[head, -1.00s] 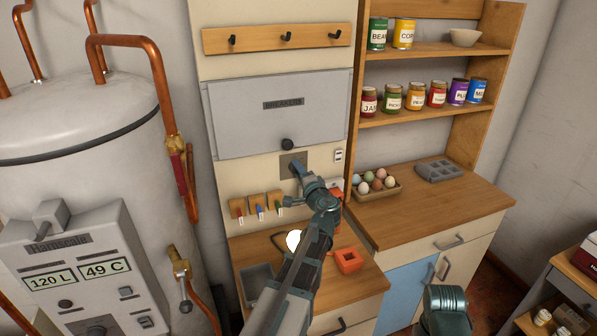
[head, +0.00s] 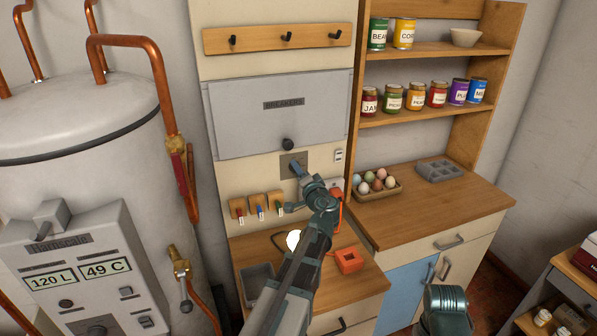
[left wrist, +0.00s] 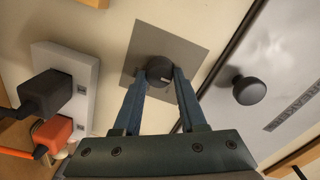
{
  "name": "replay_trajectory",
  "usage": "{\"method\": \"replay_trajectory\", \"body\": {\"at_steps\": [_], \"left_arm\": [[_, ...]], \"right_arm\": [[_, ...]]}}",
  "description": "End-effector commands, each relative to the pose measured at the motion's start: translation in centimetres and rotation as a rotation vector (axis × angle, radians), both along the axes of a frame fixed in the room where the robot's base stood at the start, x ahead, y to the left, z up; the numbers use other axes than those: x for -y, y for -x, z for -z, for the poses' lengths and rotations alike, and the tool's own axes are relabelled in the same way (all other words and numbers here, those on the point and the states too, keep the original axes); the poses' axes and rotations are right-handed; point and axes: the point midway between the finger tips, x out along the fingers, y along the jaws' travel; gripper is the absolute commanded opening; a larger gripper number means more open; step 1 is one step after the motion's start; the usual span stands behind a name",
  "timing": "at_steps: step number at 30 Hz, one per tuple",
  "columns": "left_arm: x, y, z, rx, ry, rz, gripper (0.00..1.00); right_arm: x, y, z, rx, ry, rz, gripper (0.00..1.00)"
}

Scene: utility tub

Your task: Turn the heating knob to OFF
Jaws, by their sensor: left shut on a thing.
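The heating knob (left wrist: 159,71) is a small dark round knob with a light mark, on a square grey plate (left wrist: 152,45) on the cream wall panel. In the head view the plate (head: 291,161) shows below the breaker box, and my gripper hides the knob. My left gripper (left wrist: 160,78) has its two blue fingers closed on either side of the knob; in the head view it reaches up to the plate (head: 298,170). Any lettering around the knob is too small to read. Of my right arm, only a rounded part shows at the bottom of the head view; its gripper is out of sight.
The grey breaker box (head: 270,117) with its round black knob (left wrist: 249,90) is close by. A white socket strip (left wrist: 66,85) holds a black plug (left wrist: 45,95) and an orange plug (left wrist: 54,133). Below are a wooden counter (head: 320,290), hanging tags and an orange holder (head: 348,260).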

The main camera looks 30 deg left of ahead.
Motion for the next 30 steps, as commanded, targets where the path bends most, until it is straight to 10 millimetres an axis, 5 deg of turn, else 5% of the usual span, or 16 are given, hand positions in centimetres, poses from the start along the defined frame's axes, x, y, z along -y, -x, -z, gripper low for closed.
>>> {"method": "replay_trajectory", "body": {"at_steps": [3, 4, 9, 20, 30], "left_arm": [[0.0, 0.2, 0.1, 0.001, 0.006, -0.002, 0.00], [0.0, 0.2, 0.1, 0.001, 0.006, -0.002, 0.44], [0.0, 0.1, 0.1, 0.000, 0.004, -0.001, 0.71], [0.5, 0.5, 0.0, -0.001, 0.001, 0.000, 0.71], [5.6, 5.1, -0.3, 0.000, 0.001, 0.003, 0.71]], "right_arm": [[0.0, 0.0, 0.1, 0.000, 0.000, 0.000, 0.50], [0.0, 0.0, 0.1, 0.000, 0.000, 0.000, 0.50], [0.0, 0.0, 0.0, 0.000, 0.000, 0.000, 0.50], [0.0, 0.0, 0.0, 0.000, 0.000, 0.000, 0.50], [0.0, 0.0, -0.4, 0.000, 0.000, 0.000, 0.50]]}}
